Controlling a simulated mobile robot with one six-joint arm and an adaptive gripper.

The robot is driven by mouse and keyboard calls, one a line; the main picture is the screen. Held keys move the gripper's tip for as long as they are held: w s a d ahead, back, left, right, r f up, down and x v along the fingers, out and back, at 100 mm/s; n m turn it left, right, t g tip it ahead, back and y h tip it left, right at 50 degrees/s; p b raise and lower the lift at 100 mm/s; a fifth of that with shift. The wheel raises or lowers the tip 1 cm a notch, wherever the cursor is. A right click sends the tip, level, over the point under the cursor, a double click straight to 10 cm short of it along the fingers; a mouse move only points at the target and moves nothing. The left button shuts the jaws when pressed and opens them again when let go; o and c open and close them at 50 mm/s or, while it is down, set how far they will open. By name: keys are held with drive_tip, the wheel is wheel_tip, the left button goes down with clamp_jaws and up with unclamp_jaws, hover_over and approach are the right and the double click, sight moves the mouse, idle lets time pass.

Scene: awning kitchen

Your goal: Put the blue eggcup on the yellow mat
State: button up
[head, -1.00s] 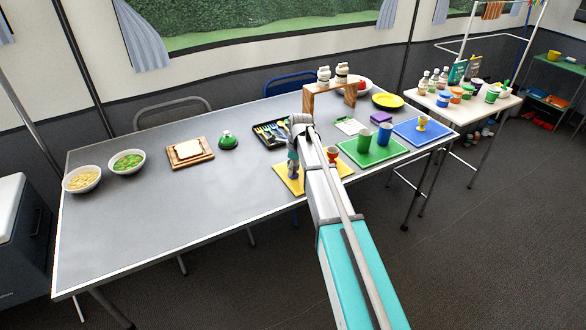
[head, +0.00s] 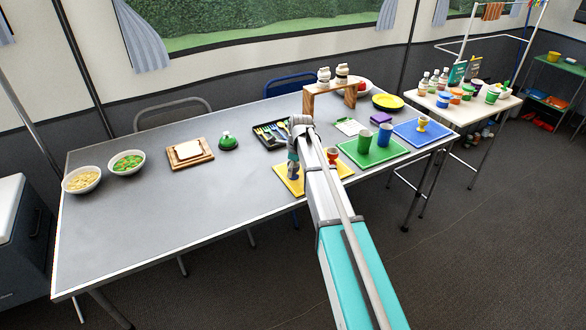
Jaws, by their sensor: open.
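The yellow mat (head: 284,183) lies near the front edge of the table and is partly hidden by my arm. My gripper (head: 293,174) is over the left part of this mat, pointing down, with its jaws open. The blue eggcup (head: 294,177) shows as a small dark blue patch at the fingertips, above the yellow mat in the picture. The gripper hides most of it, and I cannot tell whether the fingers touch it.
Right of my arm, a green mat (head: 368,160) holds a green and a blue cup; a blue mat (head: 408,135) holds a yellow eggcup (head: 422,124). A cutlery tray (head: 262,140) and wooden stand (head: 310,97) are behind. The table's left front is clear.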

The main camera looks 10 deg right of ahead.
drive_tip(key=shift+r, duration=0.15)
wheel_tip(320, 180, up, 12)
drive_tip(key=d+p, duration=0.1)
drive_tip(key=p, duration=1.1)
drive_tip(key=shift+s+d, duration=0.3)
drive_tip(key=shift+s, duration=0.15)
drive_tip(key=s+a+n+h, duration=0.1)
drive_tip(key=s+n, duration=2.2)
drive_tip(key=s, duration=0.5)
drive_tip(key=shift+s+f+g+h, duration=0.2)
drive_tip(key=shift+s+g+h, duration=0.1)
drive_tip(key=shift+g, duration=0.1)
